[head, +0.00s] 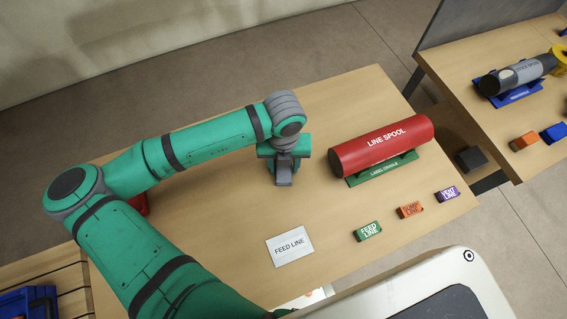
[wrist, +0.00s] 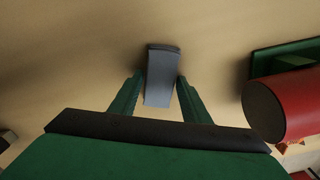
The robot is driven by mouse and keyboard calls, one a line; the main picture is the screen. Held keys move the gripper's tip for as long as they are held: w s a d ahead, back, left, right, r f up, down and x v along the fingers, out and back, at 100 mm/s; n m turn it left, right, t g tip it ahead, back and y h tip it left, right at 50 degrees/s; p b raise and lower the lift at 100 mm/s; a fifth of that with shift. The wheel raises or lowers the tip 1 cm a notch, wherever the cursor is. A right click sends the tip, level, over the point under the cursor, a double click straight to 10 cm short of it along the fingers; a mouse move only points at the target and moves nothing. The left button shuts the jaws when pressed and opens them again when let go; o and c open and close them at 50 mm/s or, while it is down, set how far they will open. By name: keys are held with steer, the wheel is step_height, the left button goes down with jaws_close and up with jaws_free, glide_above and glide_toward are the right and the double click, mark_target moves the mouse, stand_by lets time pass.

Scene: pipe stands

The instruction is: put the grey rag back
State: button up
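The grey rag (head: 284,176) is a small folded strip below my gripper over the middle of the wooden table. In the wrist view the rag (wrist: 161,75) lies between the two green fingers, which touch or nearly touch its sides. My gripper (head: 285,160) points down and appears shut on the rag; it also shows in the wrist view (wrist: 161,83). I cannot tell whether the rag's lower end touches the table.
A red line spool (head: 383,145) sits on a green cradle (head: 383,169) to the right. Green (head: 368,231), orange (head: 410,210) and purple (head: 447,194) labelled blocks lie along the front. A "FEED LINE" card (head: 289,246) lies nearer. A second table (head: 490,120) stands right. Tabletop behind my gripper is clear.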

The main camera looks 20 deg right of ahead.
stand_by(0.3)
steer(key=o, duration=0.6)
steer(key=shift+c, duration=0.2)
steer(key=shift+r, duration=0.1)
steer(key=shift+r, duration=3.4)
